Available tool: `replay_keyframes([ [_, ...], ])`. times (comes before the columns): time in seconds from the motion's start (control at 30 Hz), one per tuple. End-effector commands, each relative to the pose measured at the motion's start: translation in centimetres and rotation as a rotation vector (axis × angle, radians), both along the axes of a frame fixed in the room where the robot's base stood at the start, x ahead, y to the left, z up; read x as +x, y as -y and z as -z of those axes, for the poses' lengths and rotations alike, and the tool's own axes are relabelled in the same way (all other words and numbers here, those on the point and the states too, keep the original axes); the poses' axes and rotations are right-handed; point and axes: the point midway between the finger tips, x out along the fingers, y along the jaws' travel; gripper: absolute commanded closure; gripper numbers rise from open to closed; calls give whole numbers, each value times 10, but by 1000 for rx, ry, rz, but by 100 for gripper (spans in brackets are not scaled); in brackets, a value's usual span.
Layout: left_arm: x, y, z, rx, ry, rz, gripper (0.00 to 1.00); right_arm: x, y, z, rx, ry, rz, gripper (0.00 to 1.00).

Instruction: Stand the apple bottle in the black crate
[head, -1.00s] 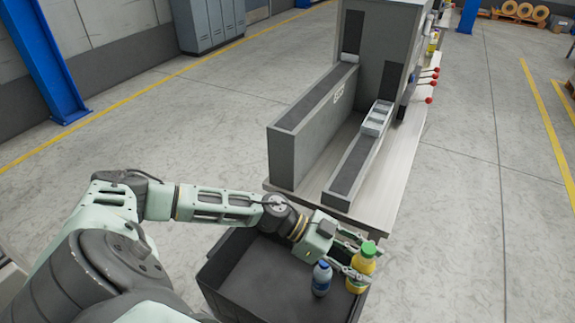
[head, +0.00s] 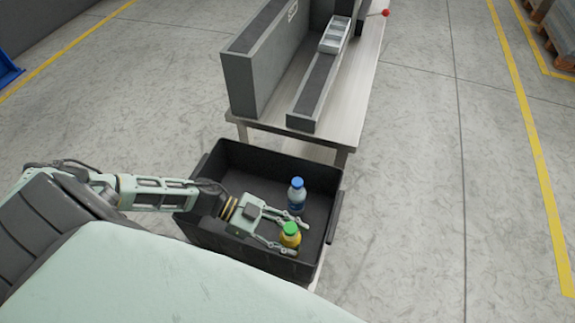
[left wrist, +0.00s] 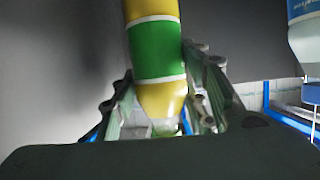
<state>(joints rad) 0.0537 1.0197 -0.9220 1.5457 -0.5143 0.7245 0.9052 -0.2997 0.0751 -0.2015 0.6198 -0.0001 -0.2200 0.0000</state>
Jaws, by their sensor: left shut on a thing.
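The apple bottle, yellow with a green cap (head: 290,236), is between the fingers of my left gripper (head: 298,238), which is shut on it. It looks upright within the black crate (head: 265,160); I cannot tell whether its base touches the crate floor. In the left wrist view the bottle (left wrist: 157,50) shows its green label band between both fingers (left wrist: 165,110). A clear bottle with a blue cap and dark blue lower part (head: 297,195) stands in the crate just behind the apple bottle. My right gripper is not in view.
The blue-capped bottle also shows at the right edge of the left wrist view (left wrist: 305,35). Behind the crate is a table (head: 330,125) with grey machine rails and a small compartmented tray (head: 335,35). The crate's left and back floor is bare.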

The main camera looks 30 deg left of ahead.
Motion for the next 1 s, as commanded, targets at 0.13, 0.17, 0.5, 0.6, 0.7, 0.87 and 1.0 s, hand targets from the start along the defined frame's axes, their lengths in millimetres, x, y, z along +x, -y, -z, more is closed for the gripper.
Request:
replay_keyframes([
  [0.13, 0, 1, 24, -2, -1, -1, 94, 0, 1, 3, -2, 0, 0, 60],
  [0.17, 0, 1, 28, -2, -1, -1, 94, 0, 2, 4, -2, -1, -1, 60],
  [0.5, 0, 1, 35, -1, 0, 1, 94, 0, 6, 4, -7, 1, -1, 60],
  [0.6, 0, 1, 38, -1, 0, 1, 94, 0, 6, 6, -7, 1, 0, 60],
  [0.7, 0, 1, 39, 0, -1, 1, 54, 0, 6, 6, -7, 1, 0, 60],
  [0.87, 0, 0, 39, 0, -1, 1, 51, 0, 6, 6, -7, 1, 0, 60],
  [1.0, 0, 0, 39, 1, -2, 1, 51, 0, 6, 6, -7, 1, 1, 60],
])
